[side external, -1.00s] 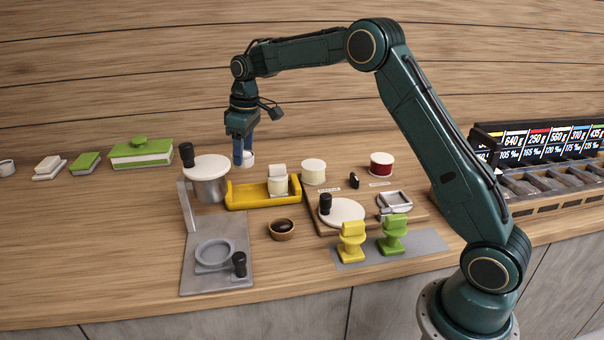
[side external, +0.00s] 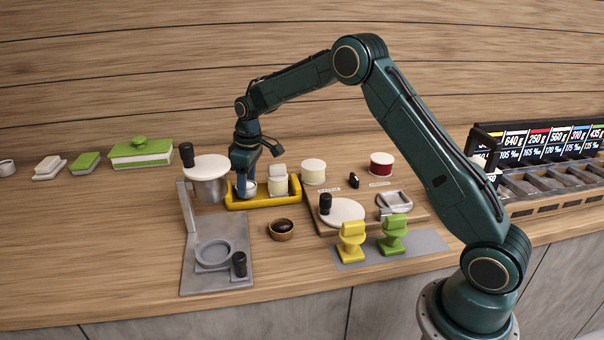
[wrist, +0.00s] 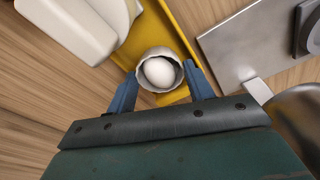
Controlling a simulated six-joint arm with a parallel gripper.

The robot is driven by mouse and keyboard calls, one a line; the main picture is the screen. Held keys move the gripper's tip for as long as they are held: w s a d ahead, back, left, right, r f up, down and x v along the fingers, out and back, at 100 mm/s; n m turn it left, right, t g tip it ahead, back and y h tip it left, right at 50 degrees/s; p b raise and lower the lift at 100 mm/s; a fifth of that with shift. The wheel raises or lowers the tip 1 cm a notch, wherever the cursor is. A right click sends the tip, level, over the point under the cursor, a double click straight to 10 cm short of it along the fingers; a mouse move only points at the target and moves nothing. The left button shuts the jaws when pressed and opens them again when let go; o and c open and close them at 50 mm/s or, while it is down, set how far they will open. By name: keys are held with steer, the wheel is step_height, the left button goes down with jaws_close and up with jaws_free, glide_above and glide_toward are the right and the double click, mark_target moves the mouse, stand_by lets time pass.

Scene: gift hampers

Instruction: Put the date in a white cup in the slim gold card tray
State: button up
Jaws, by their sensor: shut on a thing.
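My gripper (side external: 246,190) is shut on a small white cup (side external: 249,187), with one blue finger on each side of it. In the wrist view the cup (wrist: 146,88) holds a smooth, white, egg-shaped piece (wrist: 159,72). The yellow-gold tray (side external: 262,203) is long and narrow. The cup is at its left end, low and inside its outline; I cannot tell whether its base touches the tray floor. A white block-like container (side external: 278,184) stands toward the tray's right end. A dark brown oval piece (side external: 283,226) sits in a small brown bowl (side external: 282,236) in front of the tray.
A metal pot with a white lid (side external: 207,180) stands close left of my gripper, on a stand with a grey base (side external: 216,278). A cream tub (side external: 313,174) and a red tub (side external: 381,167) stand to the right. A wooden board (side external: 322,228) lies right of the bowl.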

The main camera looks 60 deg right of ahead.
mark_target(252, 186)
steer(key=shift+f, duration=0.35)
steer(key=shift+f, duration=0.15)
steer(key=o, duration=1)
steer(key=shift+c, duration=0.2)
step_height(252, 186, up, 12)
steer(key=s, duration=0.1)
steer(key=shift+s+d, duration=0.15)
steer(key=shift+d, duration=0.15)
